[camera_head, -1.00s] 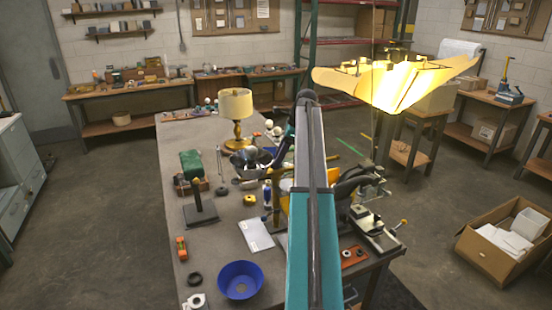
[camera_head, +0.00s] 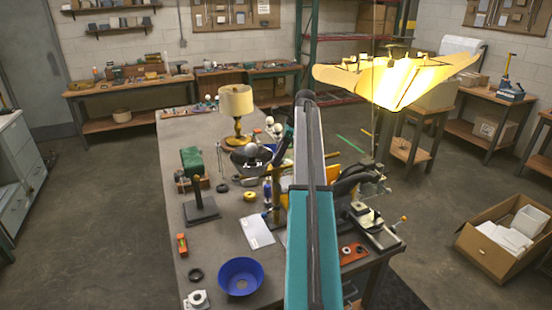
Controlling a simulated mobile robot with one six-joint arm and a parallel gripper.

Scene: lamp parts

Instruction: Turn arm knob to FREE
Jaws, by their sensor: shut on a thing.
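My teal and grey arm link rises through the middle of the view and covers part of the bench. Black rounded parts show just right of it, above the bench's right side; I cannot tell which are my wrist and which belong to the place. I cannot make out my gripper's jaws; they seem hidden behind my arm. I cannot pick out the arm knob or any FREE mark. A lit, pale yellow lampshade (camera_head: 400,82) with open panels hangs at the upper right. A thin rod runs below it. A clamp-like fixture (camera_head: 374,228) with an orange-tipped lever stands below.
The grey workbench (camera_head: 220,222) holds a blue bowl (camera_head: 240,278), a black stand (camera_head: 202,208), a white sheet (camera_head: 257,232), a table lamp (camera_head: 237,108) and small parts. An open cardboard box (camera_head: 500,245) stands on the floor at right. The floor left of the bench is clear.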

